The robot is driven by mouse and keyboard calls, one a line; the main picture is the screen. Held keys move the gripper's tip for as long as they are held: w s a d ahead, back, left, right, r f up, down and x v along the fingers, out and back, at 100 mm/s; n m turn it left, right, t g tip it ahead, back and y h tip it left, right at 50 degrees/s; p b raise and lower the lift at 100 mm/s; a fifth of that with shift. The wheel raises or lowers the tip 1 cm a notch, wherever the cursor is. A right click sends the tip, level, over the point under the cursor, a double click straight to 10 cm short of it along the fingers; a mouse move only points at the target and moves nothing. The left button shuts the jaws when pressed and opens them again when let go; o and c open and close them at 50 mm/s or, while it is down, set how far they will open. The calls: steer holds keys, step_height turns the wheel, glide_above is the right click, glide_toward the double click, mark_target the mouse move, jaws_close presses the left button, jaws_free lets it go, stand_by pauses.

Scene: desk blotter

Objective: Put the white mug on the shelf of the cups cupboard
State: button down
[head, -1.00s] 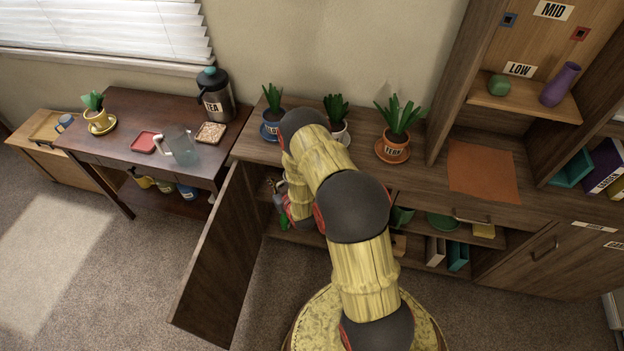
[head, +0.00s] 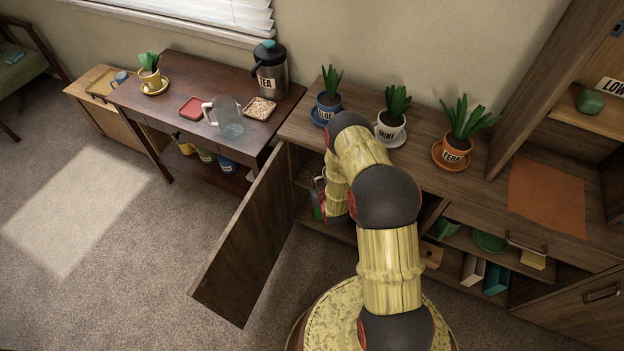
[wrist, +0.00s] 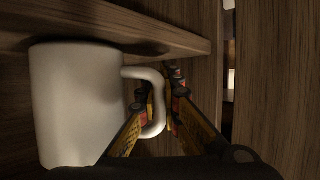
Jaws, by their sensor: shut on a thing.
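The white mug (wrist: 80,105) fills the left of the wrist view, upright in the picture, inside a wooden cupboard. My gripper (wrist: 162,112) is shut on its handle (wrist: 152,100), with the fingers on either side of it. A wooden shelf board (wrist: 150,28) crosses the top of the wrist view close to the mug's rim. I cannot tell whether the mug's base touches a surface. In the head view my gripper is mostly hidden behind my arm at the open cupboard, and the mug cannot be made out clearly.
The open cupboard door (head: 243,240) stands out left of my arm. Potted plants, including a white MINT pot (head: 390,130), line the top above. A dark side table (head: 185,75) holds a glass pitcher (head: 228,118) and a TEA pot (head: 270,70). Floor at left is clear.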

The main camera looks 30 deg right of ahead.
steer(key=shift+f, duration=0.1)
steer(key=c, duration=2.1)
jaws_free()
steer(key=shift+o, duration=0.5)
steer(key=shift+r, duration=0.2)
steer(key=p+v, duration=0.4)
steer(key=v, duration=0.8)
steer(key=shift+f, duration=0.2)
